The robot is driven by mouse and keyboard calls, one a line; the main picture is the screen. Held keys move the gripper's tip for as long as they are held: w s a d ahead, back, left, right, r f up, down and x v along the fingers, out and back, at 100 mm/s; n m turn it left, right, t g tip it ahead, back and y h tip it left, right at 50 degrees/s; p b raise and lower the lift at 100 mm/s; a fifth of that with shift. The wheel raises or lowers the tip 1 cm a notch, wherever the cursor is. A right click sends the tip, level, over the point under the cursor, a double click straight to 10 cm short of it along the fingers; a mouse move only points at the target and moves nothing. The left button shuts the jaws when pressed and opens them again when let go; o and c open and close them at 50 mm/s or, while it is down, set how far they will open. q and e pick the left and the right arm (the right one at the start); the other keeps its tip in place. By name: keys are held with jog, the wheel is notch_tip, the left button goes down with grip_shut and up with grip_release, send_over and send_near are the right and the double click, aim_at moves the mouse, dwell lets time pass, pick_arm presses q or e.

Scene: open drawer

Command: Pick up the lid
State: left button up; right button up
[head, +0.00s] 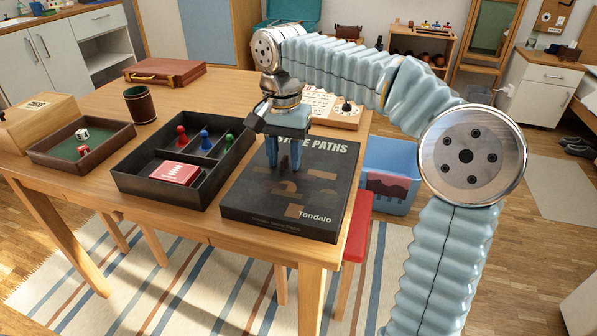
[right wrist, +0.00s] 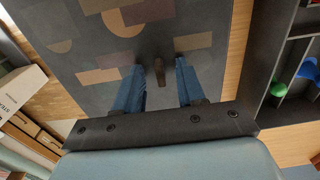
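The lid (head: 265,215) is a dark flat game-box lid printed "Stone Paths" and "Tondalo", lying at the table's front right corner. In the right wrist view the lid (right wrist: 105,40) fills the upper middle, with grey, tan and brown shapes printed on it. A small brown knob (right wrist: 158,72) shows on it there. My right gripper (head: 284,167) points down over the lid. Its two blue fingers stand apart on either side of the knob, with gaps visible in the right wrist view (right wrist: 160,66). I cannot tell whether the fingertips touch the lid. My left gripper is not in view.
The black box tray (head: 160,201) with red, blue and green pawns and a red card stack stands left of the lid. Farther left are a dice tray (head: 40,155) and a dark cup (head: 140,105). A game board (head: 340,119) lies behind. A red stool (head: 356,228) stands by the table's right edge.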

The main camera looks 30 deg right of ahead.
grip_shut()
jog(key=shift+r, duration=0.1)
